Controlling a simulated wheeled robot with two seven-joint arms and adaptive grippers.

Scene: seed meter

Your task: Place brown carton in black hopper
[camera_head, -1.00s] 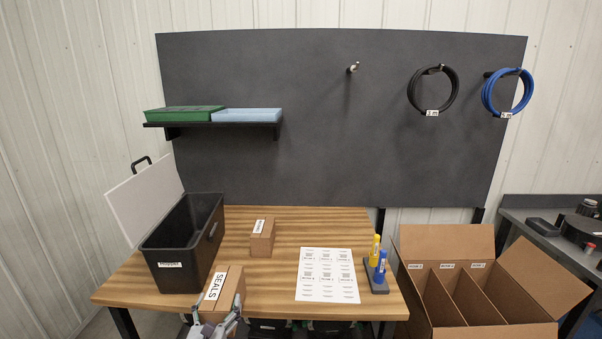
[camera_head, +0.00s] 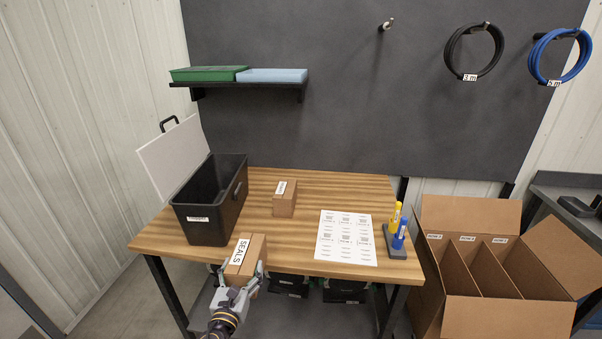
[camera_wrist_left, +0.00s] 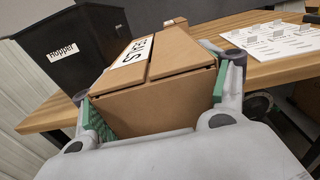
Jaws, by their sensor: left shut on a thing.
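A brown carton labelled "SEALS" (camera_head: 247,252) is at the front edge of the wooden table. My left gripper (camera_head: 241,278) is shut on it, with green pads on both sides of the carton in the left wrist view (camera_wrist_left: 158,105). I cannot tell whether the carton is clear of the table top. The black hopper (camera_head: 206,216), labelled "Hopper", stands open on the table's left, just behind and left of the carton. Its white lid (camera_head: 172,158) is tilted back. A second brown carton (camera_head: 285,199) stands on the table right of the hopper. My right gripper is not in view.
A printed sheet (camera_head: 346,237) and a stand with yellow and blue markers (camera_head: 397,231) are on the table's right. A large divided cardboard box (camera_head: 487,280) stands right of the table. A shelf with green and blue trays (camera_head: 239,82) hangs above.

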